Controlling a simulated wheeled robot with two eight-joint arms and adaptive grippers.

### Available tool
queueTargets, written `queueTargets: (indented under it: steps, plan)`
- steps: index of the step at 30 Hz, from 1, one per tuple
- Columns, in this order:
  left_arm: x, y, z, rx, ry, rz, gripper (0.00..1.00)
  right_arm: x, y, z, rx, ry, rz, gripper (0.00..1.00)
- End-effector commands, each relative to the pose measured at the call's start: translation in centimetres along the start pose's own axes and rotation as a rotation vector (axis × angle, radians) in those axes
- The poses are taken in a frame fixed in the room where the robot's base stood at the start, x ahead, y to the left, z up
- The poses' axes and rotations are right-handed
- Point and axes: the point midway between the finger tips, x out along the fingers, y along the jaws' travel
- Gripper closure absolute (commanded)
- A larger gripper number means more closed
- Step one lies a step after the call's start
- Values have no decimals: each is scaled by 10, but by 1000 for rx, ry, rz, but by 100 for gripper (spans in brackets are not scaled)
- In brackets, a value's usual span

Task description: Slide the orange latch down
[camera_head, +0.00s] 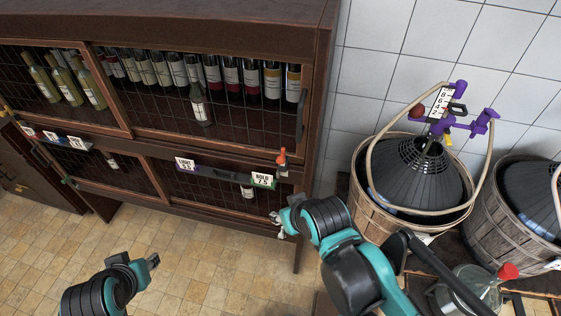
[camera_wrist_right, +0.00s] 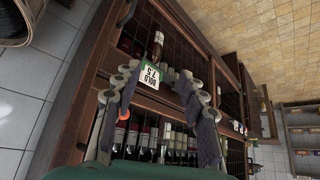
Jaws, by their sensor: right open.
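In the right wrist view an orange spot, apparently the latch (camera_wrist_right: 119,78), shows beside the left-hand finger and is partly covered. My right gripper (camera_head: 277,218) is in front of the cabinet's lower right corner, below the latch in the head view. Its fingers (camera_wrist_right: 158,72) are spread and empty in the wrist view; I cannot tell whether one touches the latch. My left gripper (camera_head: 152,261) is low over the floor, well away from the cabinet; its jaw opening is unclear.
The dark wooden cabinet (camera_head: 225,155) has mesh doors and wine bottles (camera_head: 198,103) on its shelves. At the right stand demijohn baskets (camera_head: 370,205) and a purple-handled device (camera_head: 455,110). A glass vessel with a red cap (camera_head: 508,271) is at lower right. Tiled floor (camera_head: 205,285) is clear.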

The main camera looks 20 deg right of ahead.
Motion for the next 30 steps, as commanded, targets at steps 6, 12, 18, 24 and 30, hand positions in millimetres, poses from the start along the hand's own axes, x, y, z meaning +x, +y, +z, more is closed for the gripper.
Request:
queueTargets:
  steps: [6,12,18,24,30]
  plan:
    - [0,0,0,0,0,0,67,0,0,0,0,0,0,58]
    - [0,0,0,0,0,0,67,2,0,0,3,-2,6,58]
    - [7,0,5,0,0,0,67,29,14,0,60,-8,123,58]
    - [18,0,12,0,0,0,67,66,36,-14,187,98,348,58]
    - [27,0,20,0,0,0,67,82,42,-40,330,356,506,58]
